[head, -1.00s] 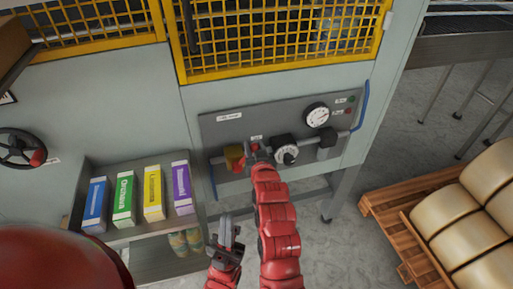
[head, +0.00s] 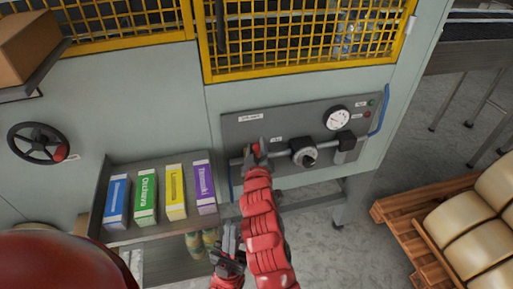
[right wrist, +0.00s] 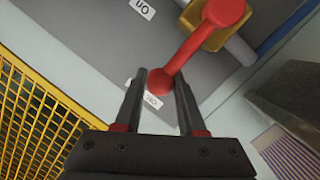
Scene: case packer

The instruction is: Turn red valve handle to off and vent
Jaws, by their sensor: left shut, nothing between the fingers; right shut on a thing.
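The red valve handle (right wrist: 182,55) runs from a yellow valve body (right wrist: 212,30) to between the fingertips of my right gripper (right wrist: 160,90) in the right wrist view. The gripper is shut on the handle's end. A label (right wrist: 152,101), partly covered and seemingly "Off", lies beside that end; an "On" label (right wrist: 142,8) is farther up. In the head view my right gripper (head: 255,153) is at the left part of the grey panel (head: 240,127), hiding most of the valve. My left gripper (head: 229,238) is shut and empty, below the panel.
A shelf (head: 150,232) with several coloured boxes is at left. A pallet (head: 398,222) with sacks is at right.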

